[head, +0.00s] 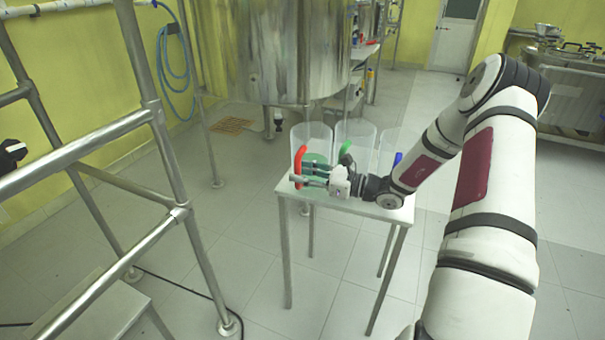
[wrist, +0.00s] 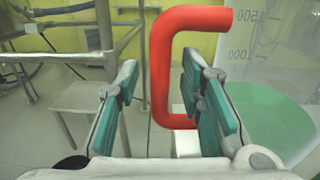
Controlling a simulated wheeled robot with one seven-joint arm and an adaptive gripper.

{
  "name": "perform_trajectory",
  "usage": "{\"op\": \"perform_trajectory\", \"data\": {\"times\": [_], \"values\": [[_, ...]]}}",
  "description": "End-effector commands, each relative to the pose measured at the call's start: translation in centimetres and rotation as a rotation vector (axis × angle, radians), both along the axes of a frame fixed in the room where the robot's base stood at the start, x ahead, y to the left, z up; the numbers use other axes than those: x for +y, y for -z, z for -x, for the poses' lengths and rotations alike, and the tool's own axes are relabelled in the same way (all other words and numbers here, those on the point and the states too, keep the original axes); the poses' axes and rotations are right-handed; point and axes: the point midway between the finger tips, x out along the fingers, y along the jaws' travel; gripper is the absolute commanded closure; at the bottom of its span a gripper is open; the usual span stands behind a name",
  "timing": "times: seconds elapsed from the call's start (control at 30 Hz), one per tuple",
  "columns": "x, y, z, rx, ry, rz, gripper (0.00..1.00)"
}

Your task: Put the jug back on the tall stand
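A clear jug (head: 318,133) with a red handle (head: 299,160) and green contents stands at the left of a small metal table (head: 350,203). In the wrist view the red handle (wrist: 160,70) stands upright, with the jug's marked wall (wrist: 275,50) and green contents to its right. My gripper (head: 312,179) is at the handle. Its fingers are apart, and in the wrist view (wrist: 160,85) the handle's upright bar shows between them. I cannot tell whether a finger touches it. The right finger hides part of the handle's lower end.
Two more clear jugs, one with a green handle (head: 345,149) and one with a blue handle (head: 397,159), stand right of the red-handled one. A metal frame (head: 165,130) rises at the left. A steel tank (head: 292,50) hangs behind. The floor around the table is mostly clear.

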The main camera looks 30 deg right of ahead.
Motion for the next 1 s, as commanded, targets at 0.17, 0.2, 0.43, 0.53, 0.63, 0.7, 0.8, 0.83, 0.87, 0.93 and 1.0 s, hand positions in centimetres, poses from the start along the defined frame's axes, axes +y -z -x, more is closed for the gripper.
{"op": "perform_trajectory", "data": {"times": [0.17, 0.2, 0.43, 0.53, 0.63, 0.7, 0.8, 0.83, 0.87, 0.93, 1.0], "values": [[-0.1, -0.4, 0.1, 0.000, 0.001, 0.000, 0.65], [-0.4, -0.3, 0.4, 0.001, 0.002, 0.001, 0.65], [-3.1, -0.3, 3.5, 0.001, 0.004, 0.000, 0.65], [-4.5, -0.3, 5.1, 0.001, 0.004, 0.000, 0.65], [-5.7, -0.3, 6.5, 0.001, 0.003, 0.001, 0.65], [-6.4, -0.3, 7.4, 0.000, 0.003, 0.000, 0.65], [-7.2, -0.3, 8.3, 0.000, 0.002, 0.000, 0.65], [-7.4, -0.3, 8.5, 0.000, 0.002, 0.000, 0.65], [-7.5, -0.3, 8.6, -0.001, 0.001, -0.001, 0.65], [-7.7, -0.3, 8.9, 0.000, -0.002, 0.001, 0.65], [-7.4, -0.6, 9.1, -0.002, -0.018, 0.014, 0.65]]}}
